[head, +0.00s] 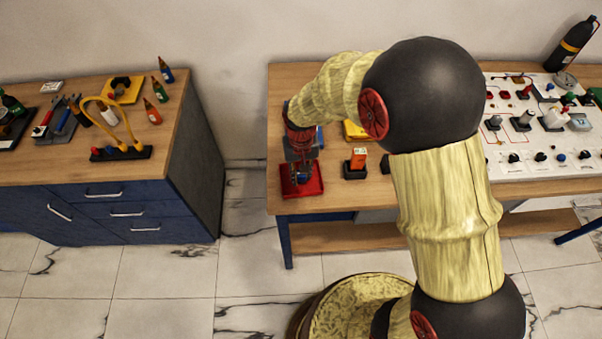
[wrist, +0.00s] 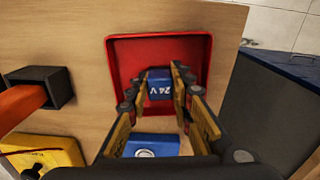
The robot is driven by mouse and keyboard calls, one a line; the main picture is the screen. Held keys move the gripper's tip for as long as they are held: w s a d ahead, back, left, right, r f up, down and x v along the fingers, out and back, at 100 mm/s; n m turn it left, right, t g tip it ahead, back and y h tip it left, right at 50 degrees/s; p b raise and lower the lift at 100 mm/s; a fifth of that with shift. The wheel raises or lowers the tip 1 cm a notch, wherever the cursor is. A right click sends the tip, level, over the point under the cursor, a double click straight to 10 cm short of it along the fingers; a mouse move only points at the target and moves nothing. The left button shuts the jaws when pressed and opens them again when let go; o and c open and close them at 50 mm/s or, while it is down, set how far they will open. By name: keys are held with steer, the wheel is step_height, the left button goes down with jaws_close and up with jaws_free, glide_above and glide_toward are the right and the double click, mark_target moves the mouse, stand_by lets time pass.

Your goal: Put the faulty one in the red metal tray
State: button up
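The red metal tray (head: 314,190) lies at the front left corner of the right table; it also shows in the wrist view (wrist: 118,60). My gripper (head: 302,178) points down over it. In the wrist view the fingertips (wrist: 160,84) are closed against both sides of a blue block marked 24 V (wrist: 160,90). The block is within the tray's outline; I cannot tell whether it touches the tray floor. A second blue block with a round white face (wrist: 150,146) is behind the tray, partly hidden by my gripper.
An orange block (head: 359,160) stands in a black holder (head: 354,172) right of the tray. A yellow item (head: 354,131) is behind it. A white panel (head: 540,150) with knobs fills the table's right. The left bench (head: 180,120) holds bottles and tools, across a floor gap.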

steer(key=o, duration=0.5)
steer(key=shift+c, duration=0.2)
step_height(320, 180, up, 13)
steer(key=p, duration=0.3)
steer(key=s+d+r+t, duration=0.1)
steer(key=s+d+r, duration=0.3)
steer(key=r, duration=0.3)
steer(key=s+d+r+t, duration=0.2)
steer(key=s+d+r, duration=0.2)
steer(key=d+r, duration=0.15)
steer(key=s+d+r+t, duration=0.1)
steer(key=s+d+r, duration=0.1)
steer(key=s, duration=0.4)
steer(key=s+d+r+t, duration=0.1)
steer(key=s+d+r, duration=0.1)
steer(key=s+r, duration=0.2)
steer(key=shift+s+d+m+t, duration=0.3)
steer(key=shift+s+d+m, duration=0.1)
steer(key=shift+s, duration=0.45)
steer(key=shift+b, duration=0.3)
steer(key=shift+f+b, duration=0.35)
steer(key=shift+f, duration=0.1)
